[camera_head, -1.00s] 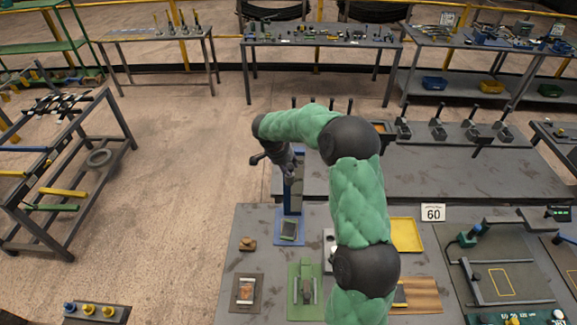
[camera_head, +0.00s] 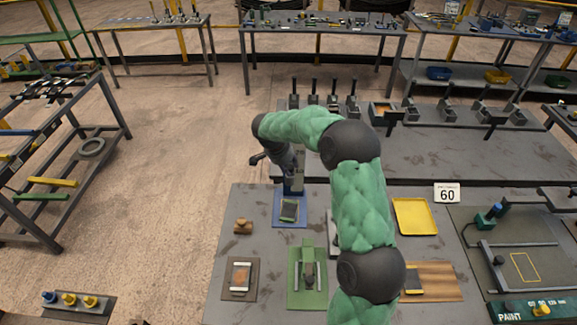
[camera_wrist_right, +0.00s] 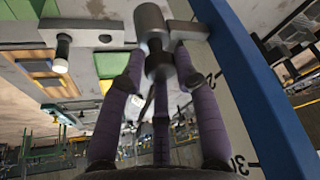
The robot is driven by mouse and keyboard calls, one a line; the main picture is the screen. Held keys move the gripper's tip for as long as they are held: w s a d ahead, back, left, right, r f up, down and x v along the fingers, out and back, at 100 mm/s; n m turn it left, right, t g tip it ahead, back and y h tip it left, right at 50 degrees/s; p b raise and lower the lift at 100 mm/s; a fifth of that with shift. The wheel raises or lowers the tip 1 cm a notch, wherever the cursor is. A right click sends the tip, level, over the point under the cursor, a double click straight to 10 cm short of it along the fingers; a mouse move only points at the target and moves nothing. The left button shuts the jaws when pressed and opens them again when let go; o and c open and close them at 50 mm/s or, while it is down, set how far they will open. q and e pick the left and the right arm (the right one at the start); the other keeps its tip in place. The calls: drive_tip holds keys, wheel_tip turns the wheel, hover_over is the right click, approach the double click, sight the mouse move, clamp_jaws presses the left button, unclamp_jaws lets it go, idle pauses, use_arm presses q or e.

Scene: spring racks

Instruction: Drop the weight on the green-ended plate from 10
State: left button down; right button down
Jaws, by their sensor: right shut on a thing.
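My right gripper (camera_head: 291,174) hangs at the blue drop stand (camera_head: 277,221), beyond the green sleeve of my right arm. In the right wrist view its purple fingers (camera_wrist_right: 160,75) are shut on the knob of a grey metal weight (camera_wrist_right: 152,22). The weight is beside the blue upright (camera_wrist_right: 262,85), which has a number scale. A small dark plate with pale greenish edges (camera_head: 289,210) lies on the stand's blue base, below the gripper. I cannot tell its end colour surely, nor read the weight's height. My left gripper is not in view.
A green fixture (camera_head: 307,290), a plate with pale ends on a brown board (camera_head: 241,277) and a brown piece (camera_head: 243,227) are nearby. A yellow tray (camera_head: 414,216) and a 60 sign (camera_head: 447,193) stand right. Behind is a dark bench (camera_head: 470,165) with several upright-handled devices.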

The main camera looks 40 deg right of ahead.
drive_tip(key=shift+w+d+f+b, duration=0.1)
drive_tip(key=shift+d+f+b, duration=0.1)
drive_tip(key=shift+f+b, duration=1.6)
drive_tip(key=shift+f, duration=0.1)
drive_tip(key=c, duration=0.9)
unclamp_jaws()
drive_tip(key=shift+c, duration=0.2)
drive_tip(key=shift+f, duration=0.15)
drive_tip(key=v, duration=1.2)
